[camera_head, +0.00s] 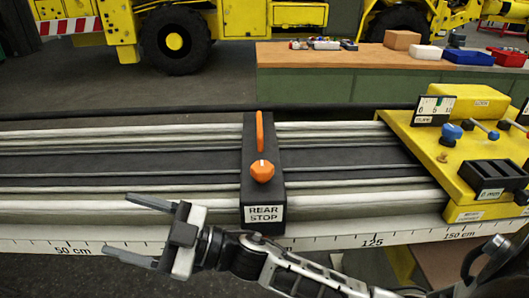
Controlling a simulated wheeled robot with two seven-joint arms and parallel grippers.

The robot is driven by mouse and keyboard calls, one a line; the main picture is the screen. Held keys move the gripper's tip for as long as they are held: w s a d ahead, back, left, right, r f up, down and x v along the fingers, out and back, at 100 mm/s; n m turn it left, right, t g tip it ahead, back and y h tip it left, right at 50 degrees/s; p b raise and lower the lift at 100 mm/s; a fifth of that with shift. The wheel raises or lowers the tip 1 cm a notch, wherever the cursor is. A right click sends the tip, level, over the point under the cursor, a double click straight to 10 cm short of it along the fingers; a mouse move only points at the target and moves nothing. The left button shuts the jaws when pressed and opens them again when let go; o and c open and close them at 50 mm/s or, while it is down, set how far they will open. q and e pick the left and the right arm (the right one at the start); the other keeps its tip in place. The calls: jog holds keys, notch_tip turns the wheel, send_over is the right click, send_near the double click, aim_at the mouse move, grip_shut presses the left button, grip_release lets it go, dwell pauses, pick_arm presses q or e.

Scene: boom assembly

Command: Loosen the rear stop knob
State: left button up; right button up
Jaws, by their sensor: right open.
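The rear stop (247,190) is a black block across the rail, with a white label reading "REAR STOP" at its front. An orange faceted knob (262,171) sits on top of it, with an upright orange pointer (260,131) behind. My right gripper (137,230) is in front of the rail at the lower left, left of the block. Its fingers are wide apart, point left and are empty, apart from the knob. My left gripper is not in view.
The long rail (100,160) runs across the view above a centimetre scale (330,246). A yellow unit (450,150) with blue knobs stands at the right end. A workbench (340,75) with boxes and yellow vehicles are behind.

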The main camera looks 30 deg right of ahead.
notch_tip(320, 180, up, 5)
jog(key=s+a+n+g+y+p, duration=0.1)
jog(key=s+a+n+g, duration=0.15)
jog(key=n+g, duration=0.95)
jog(key=w+d+r+m+h+p, duration=0.1)
jog(key=w+d+r+m+h, duration=0.15)
jog(key=d+h, duration=0.6)
jog(key=w+d+r+m+h+p, duration=0.1)
jog(key=w+d+r+m+h, duration=0.3)
jog(key=d, duration=0.7)
jog(key=w+d+r+m+h+p, duration=0.1)
jog(key=d+r+h, duration=0.1)
jog(key=d+h, duration=0.65)
jog(key=y+b, duration=0.1)
send_over(262, 166)
jog(key=shift+n+g, duration=0.25)
jog(key=shift+g, duration=0.05)
notch_tip(262, 166, down, 8)
jog(key=shift+r, duration=0.25)
notch_tip(262, 166, down, 7)
jog(key=shift+r+p, duration=0.15)
jog(key=shift+p, duration=0.35)
jog(key=shift+f, duration=0.45)
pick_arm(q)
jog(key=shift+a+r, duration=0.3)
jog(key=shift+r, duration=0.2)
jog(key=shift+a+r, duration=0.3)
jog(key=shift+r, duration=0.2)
